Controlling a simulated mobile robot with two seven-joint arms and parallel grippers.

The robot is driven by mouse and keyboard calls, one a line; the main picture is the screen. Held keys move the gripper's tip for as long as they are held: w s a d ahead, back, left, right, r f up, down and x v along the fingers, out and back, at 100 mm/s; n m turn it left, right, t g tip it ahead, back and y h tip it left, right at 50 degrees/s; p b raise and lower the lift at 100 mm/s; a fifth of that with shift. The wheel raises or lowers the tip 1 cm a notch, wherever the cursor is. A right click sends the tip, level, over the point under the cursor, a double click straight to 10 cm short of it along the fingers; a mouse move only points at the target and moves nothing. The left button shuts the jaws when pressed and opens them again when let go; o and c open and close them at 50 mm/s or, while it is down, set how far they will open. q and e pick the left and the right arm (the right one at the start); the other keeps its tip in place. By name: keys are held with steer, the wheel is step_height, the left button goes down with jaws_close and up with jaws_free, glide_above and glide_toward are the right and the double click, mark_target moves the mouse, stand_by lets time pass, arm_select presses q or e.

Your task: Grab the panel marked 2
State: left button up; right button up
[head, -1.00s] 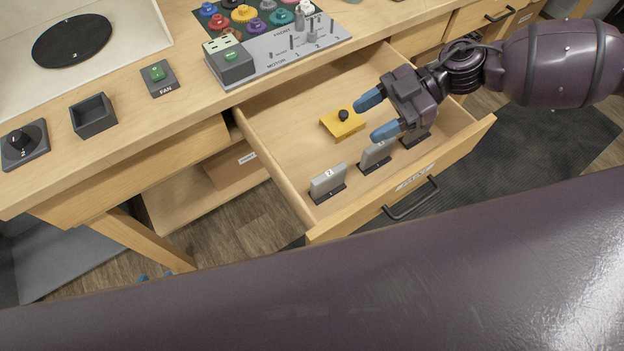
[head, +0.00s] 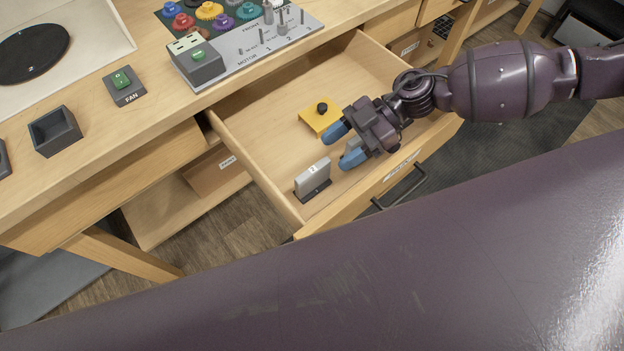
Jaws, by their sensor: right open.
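A grey upright panel (head: 313,178) stands in a dark base at the front left of the open drawer (head: 255,172). Its small white top label looks like a 2, but is too small to read surely. My right gripper (head: 344,145) is open inside the drawer area, its blue fingertips just to the right of and behind this panel, apart from it. The gripper hides the other panels; a bit of grey shows by its nearer finger. My left gripper is out of view.
A yellow block with a black knob (head: 320,115) lies in the drawer beside the farther fingertip. The drawer's back is clear. The tabletop holds a gear board (head: 262,45), a fan switch (head: 124,86) and a dark open box (head: 55,131). My arm fills the foreground.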

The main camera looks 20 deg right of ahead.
mark_target(315, 167)
steer(key=shift+x, duration=2.55)
steer(key=shift+c, duration=0.2)
jaws_close()
